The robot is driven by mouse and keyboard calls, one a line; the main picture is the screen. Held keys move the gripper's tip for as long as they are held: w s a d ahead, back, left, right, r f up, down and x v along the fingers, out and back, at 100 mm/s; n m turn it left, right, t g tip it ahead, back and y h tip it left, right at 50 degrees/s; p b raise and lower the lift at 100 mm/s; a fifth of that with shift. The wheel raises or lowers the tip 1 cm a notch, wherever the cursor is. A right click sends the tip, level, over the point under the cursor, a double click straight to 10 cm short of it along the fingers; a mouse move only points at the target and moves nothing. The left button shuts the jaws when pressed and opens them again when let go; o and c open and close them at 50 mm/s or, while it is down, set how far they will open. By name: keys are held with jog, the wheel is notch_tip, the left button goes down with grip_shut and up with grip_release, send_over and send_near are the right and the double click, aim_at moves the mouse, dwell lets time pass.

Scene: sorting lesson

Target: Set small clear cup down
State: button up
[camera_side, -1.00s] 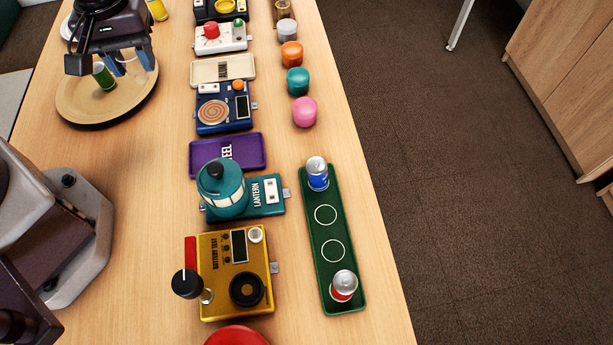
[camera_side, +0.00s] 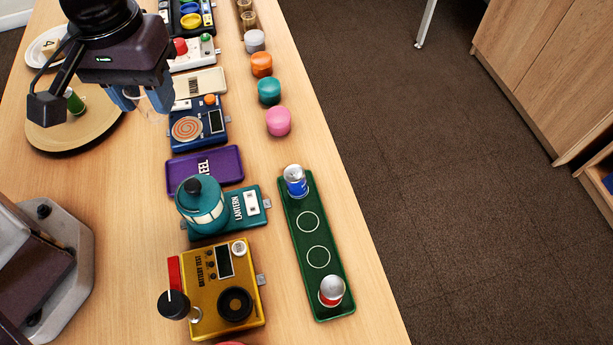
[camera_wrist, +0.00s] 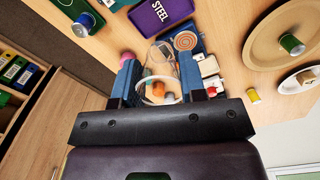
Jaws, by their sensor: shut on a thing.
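The small clear cup (camera_side: 160,97) is between the blue fingers of my gripper (camera_side: 146,98), which is shut on it. In the side view the cup shows just right of the round wooden tray (camera_side: 60,139) and left of the dark blue box with an orange spiral (camera_side: 186,130). It appears raised above the table. In the wrist view the cup (camera_wrist: 158,73) is see-through, with its rim between the fingertips (camera_wrist: 157,66). Orange and pinkish things show through or behind it. The exact gap below the cup is hard to judge.
A green can (camera_side: 75,102) stands on the tray. A purple STEEL slab (camera_side: 205,169), a teal lantern box (camera_side: 237,217) and a yellow battery tester (camera_side: 205,310) line the table. A green tray (camera_side: 334,291) holds two cans. Bare wood lies left of the purple slab.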

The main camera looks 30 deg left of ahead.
jog(key=s+d+m, duration=0.4)
jog(key=s+d, duration=0.4)
jog(key=d, duration=0.4)
jog(key=shift+m, duration=0.3)
jog(key=w+d+f, duration=0.2)
jog(key=d+f, duration=0.2)
jog(key=w+d+f, duration=0.2)
jog(key=d+f, duration=0.1)
jog(key=f, duration=0.2)
jog(key=w+d+f, duration=0.3)
jog(key=d+f, duration=0.1)
jog(key=f, duration=0.1)
jog(key=shift+w+d+f, duration=0.1)
jog(key=shift+d+f, duration=0.05)
jog(key=shift+d, duration=0.15)
jog(key=shift+d+f, duration=0.15)
jog(key=shift+f, duration=0.05)
jog(key=shift+w+d+f, duration=0.1)
jog(key=shift+f, duration=0.75)
jog(key=shift+w+d+f, duration=0.1)
jog(key=shift+f, duration=0.75)
jog(key=shift+f, duration=0.15)
jog(key=o, duration=0.9)
